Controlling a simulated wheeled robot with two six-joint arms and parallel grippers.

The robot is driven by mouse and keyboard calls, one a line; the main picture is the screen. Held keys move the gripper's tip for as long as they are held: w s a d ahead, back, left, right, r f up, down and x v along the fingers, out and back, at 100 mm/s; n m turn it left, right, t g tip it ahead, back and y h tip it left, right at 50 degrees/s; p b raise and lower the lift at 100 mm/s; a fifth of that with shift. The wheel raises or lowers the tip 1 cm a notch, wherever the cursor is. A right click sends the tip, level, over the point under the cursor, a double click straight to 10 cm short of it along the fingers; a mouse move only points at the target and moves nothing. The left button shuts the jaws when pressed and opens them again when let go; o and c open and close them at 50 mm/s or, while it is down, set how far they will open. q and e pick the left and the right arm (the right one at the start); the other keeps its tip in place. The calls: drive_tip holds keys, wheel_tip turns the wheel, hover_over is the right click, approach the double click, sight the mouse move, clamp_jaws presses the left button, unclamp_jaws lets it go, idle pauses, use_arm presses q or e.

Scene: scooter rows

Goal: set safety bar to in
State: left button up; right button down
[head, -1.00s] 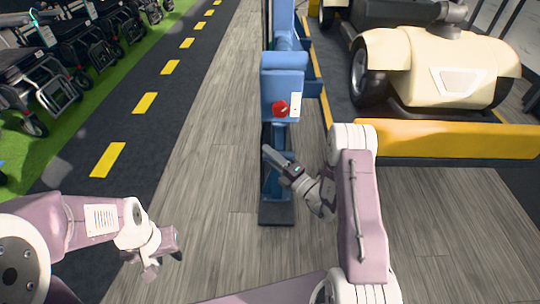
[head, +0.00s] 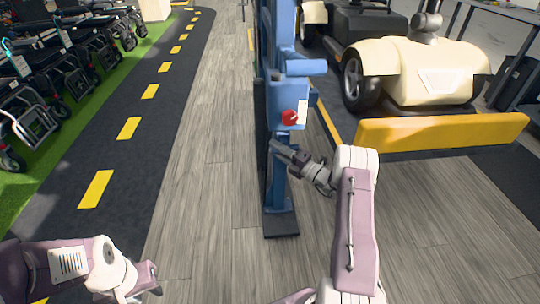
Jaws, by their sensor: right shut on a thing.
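A blue post (head: 280,184) stands upright ahead of me, with a red knob (head: 289,117) and a small white plate (head: 303,112) on its upper block. A wide yellow bar (head: 440,133) lies across the front of a cream scooter; I cannot tell for certain whether it is the safety bar. My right gripper (head: 276,148) is at the blue post below the red knob, shut on a part there that its fingers largely hide. My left gripper (head: 152,280) is low at the left, over the floor and away from the post; its jaws are too unclear to read.
The cream scooter (head: 425,75) stands behind the yellow bar on the right. Several wheelchairs (head: 75,55) line a green strip at the left, beside a dark lane with yellow dashes (head: 128,128). The grey plank floor (head: 205,170) between the lane and post is clear.

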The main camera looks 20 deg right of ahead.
drive_tip(key=shift+w+r, duration=0.1)
drive_tip(key=c, duration=1.1)
unclamp_jaws()
drive_tip(key=shift+w, duration=0.1)
drive_tip(key=shift+c, duration=0.2)
drive_tip(key=shift+o, duration=0.2)
drive_tip(key=p+v, duration=0.3)
drive_tip(key=v, duration=0.6)
